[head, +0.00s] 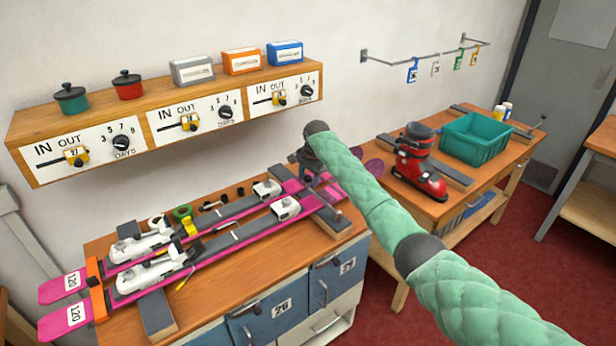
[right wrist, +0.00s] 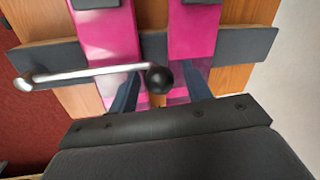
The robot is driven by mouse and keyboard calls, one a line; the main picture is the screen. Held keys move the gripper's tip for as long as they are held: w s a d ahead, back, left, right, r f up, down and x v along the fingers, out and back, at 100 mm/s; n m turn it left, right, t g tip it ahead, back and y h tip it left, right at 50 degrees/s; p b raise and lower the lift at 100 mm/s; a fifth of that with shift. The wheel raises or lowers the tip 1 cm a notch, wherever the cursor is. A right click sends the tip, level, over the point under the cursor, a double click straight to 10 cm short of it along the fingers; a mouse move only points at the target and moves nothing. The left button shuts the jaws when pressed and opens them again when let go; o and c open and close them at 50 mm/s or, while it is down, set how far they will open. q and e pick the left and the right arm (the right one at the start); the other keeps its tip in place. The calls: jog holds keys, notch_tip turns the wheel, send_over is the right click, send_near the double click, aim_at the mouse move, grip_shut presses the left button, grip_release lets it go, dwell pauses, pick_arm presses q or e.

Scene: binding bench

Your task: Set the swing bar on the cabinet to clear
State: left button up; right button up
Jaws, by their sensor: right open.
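The swing bar (right wrist: 85,74) shows in the right wrist view as a pale metal rod with a black ball knob (right wrist: 158,78) at its right end. It crosses above the pink skis and a dark grey crosspiece at the end of the cabinet top. My right gripper (right wrist: 162,92) is open, with one dark finger on each side of the knob in the picture; I cannot tell whether they touch it. My left gripper is not in view.
Two pink skis (head: 225,235) with white bindings lie on the cabinet. A shelf (head: 165,125) with dials hangs above. A second bench (head: 480,180) on the right holds a red-black boot (head: 418,165), a teal crate (head: 480,140) and a similar knobbed lever (head: 541,121).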

jog(key=shift+s+a+f, duration=0.1)
jog(key=shift+f, duration=0.1)
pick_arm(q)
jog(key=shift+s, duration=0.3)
pick_arm(e)
jog(key=shift+f, duration=0.1)
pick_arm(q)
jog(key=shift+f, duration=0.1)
pick_arm(e)
grip_shut()
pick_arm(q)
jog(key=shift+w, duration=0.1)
pick_arm(e)
jog(key=shift+w, duration=0.2)
